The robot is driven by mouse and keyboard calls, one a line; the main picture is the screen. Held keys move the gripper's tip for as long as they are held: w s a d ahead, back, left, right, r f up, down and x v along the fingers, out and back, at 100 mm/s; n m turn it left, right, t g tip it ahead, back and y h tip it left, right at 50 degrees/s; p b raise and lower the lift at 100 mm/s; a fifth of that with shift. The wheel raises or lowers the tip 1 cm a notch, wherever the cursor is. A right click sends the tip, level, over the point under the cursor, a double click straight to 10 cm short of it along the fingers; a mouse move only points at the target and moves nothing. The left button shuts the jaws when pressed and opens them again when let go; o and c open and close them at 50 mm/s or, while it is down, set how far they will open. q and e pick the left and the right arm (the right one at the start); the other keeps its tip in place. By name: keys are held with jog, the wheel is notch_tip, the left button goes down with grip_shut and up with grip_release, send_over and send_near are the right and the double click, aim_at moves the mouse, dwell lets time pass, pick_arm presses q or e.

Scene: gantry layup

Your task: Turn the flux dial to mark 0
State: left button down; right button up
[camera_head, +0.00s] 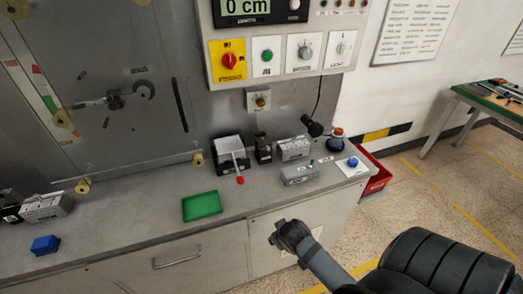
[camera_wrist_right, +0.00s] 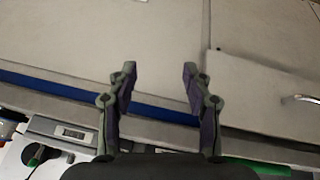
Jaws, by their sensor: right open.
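No label reading flux is legible, so I cannot tell which dial is the flux dial. In the head view, a white plate with a grey rotary dial (camera_head: 305,52) sits on the wall panel, right of a green button. My right gripper (camera_head: 285,238) is in front of the bench, apart from the dials. In its wrist view, the fingers (camera_wrist_right: 158,75) are spread with nothing between them. My left gripper is out of view.
A red rotary switch on yellow (camera_head: 229,60) and a "0 cm" display (camera_head: 245,7) are on the panel. The bench holds a green tray (camera_head: 203,206), a lever box (camera_head: 231,155), a grey box (camera_head: 300,174) and a blue button (camera_head: 352,163). Bare bench lies around the tray.

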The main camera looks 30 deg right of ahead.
jog(key=w+d+r+m+t+h, duration=0.1)
jog(key=w+d+r+m+t, duration=0.2)
jog(key=w+r, duration=0.4)
jog(key=w+d+r+t+h, duration=0.25)
jog(key=w+d+r, duration=0.2)
jog(key=r, duration=0.45)
jog(key=m+t+y, duration=0.1)
jog(key=t+y, duration=0.1)
jog(key=t, duration=0.5)
send_near(262, 104)
jog(key=p+x, duration=0.1)
jog(key=x, duration=0.1)
jog(key=p+x, duration=0.1)
jog(key=x, duration=0.2)
jog(key=p+x, duration=0.1)
jog(key=x, duration=0.2)
jog(key=shift+r+p, duration=0.25)
jog(key=shift+p, duration=0.15)
jog(key=shift+w+f, duration=0.15)
jog(key=shift+w, duration=0.45)
grip_shut()
